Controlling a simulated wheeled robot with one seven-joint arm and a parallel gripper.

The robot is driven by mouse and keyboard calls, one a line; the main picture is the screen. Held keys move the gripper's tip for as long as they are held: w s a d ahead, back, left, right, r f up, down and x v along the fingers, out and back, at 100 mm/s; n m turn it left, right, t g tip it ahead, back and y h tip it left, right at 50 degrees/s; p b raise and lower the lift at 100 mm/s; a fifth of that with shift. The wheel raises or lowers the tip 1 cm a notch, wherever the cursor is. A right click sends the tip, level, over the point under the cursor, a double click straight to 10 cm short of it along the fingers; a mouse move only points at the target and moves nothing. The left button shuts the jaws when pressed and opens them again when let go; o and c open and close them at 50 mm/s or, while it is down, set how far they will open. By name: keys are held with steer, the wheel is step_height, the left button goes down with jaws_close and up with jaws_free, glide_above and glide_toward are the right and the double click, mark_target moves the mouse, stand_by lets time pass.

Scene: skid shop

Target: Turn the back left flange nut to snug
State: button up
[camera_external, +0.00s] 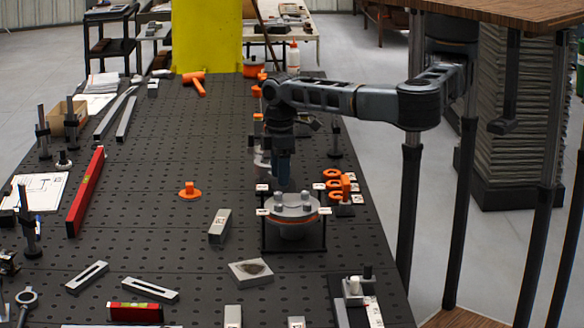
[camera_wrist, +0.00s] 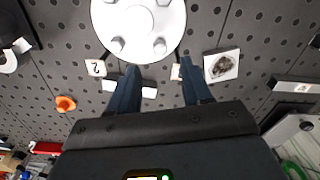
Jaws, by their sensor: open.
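The round grey flange (camera_external: 293,210) sits on a black stand, with an orange-red edge and several bolt heads or nuts on top. In the wrist view the flange (camera_wrist: 138,22) is cut off by the top edge. Two nuts show on its near side, a left one (camera_wrist: 117,44) and a right one (camera_wrist: 159,45); by the surroundings, the left one seems to be the back left nut. My gripper (camera_wrist: 158,65) is open and empty, its dark fingers apart below the nuts in the picture. In the external view my gripper (camera_external: 284,178) hangs above the flange's back left side, apart from it.
White number tags (camera_wrist: 96,68) surround the flange. A plate with a dark patch (camera_external: 250,271) and a grey block (camera_external: 220,226) lie front left. An orange knob (camera_external: 189,190) stands left.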

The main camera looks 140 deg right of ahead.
mark_target(278, 205)
stand_by(0.3)
steer(key=n+b, duration=0.1)
steer(key=n, duration=0.4)
steer(key=shift+w, duration=0.2)
steer(key=n, duration=0.7)
steer(key=shift+w+b, duration=0.2)
steer(key=shift+b, duration=0.15)
steer(key=shift+f+p, duration=0.35)
steer(key=shift+f, duration=3.5)
steer(key=shift+c, duration=0.5)
jaws_close()
